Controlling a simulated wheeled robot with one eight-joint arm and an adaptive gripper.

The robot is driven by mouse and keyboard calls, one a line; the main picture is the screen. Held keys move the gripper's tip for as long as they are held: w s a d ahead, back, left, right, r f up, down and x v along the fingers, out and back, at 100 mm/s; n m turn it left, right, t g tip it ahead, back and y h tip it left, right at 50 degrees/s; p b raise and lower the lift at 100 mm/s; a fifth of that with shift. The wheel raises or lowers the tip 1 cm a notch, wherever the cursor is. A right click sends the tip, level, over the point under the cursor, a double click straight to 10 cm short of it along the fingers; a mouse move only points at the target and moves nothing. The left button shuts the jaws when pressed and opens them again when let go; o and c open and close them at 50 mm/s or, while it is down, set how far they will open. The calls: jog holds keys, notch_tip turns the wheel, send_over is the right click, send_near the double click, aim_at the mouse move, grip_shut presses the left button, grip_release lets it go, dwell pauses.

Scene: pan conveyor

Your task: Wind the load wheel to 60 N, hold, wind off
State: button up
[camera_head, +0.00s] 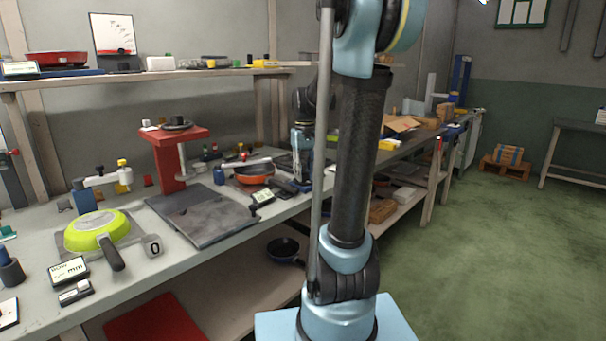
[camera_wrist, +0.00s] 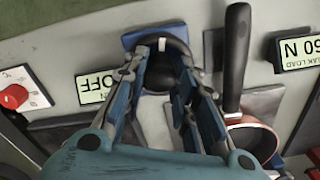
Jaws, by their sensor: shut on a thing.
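The load wheel (camera_wrist: 160,77) is a dark round knob on a blue mount in the wrist view. My gripper (camera_wrist: 161,58) is shut on it, one finger on each side, and the fingers hide part of it. A white mark shows at its far edge. A peak load display (camera_wrist: 299,50), cut by the right picture edge, seems to read 60 N. Another display (camera_wrist: 95,87) reads OFF, upside down. In the head view my gripper (camera_head: 300,165) is partly hidden behind my arm, and the wheel cannot be made out.
A red pan (camera_wrist: 254,134) with a black handle lies right of the wheel; an orange-red pan (camera_head: 255,173) shows on the bench in the head view. A dial with a red knob (camera_wrist: 14,96) is at the left.

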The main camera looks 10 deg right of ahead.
jog(key=o, duration=1.1)
notch_tip(320, 180, up, 12)
jog(key=shift+w+d+f, duration=0.1)
dwell(0.4)
jog(key=s+f, duration=0.8)
jog(key=s+f+m+t, duration=0.1)
jog(key=s+f, duration=0.7)
jog(key=s, duration=0.1)
jog(key=s+f+m+t, duration=0.1)
jog(key=s+f, duration=0.6)
jog(key=s, duration=0.1)
jog(key=shift+s+a+f, duration=0.2)
jog(key=shift+s+f, duration=0.05)
jog(key=shift+f, duration=0.15)
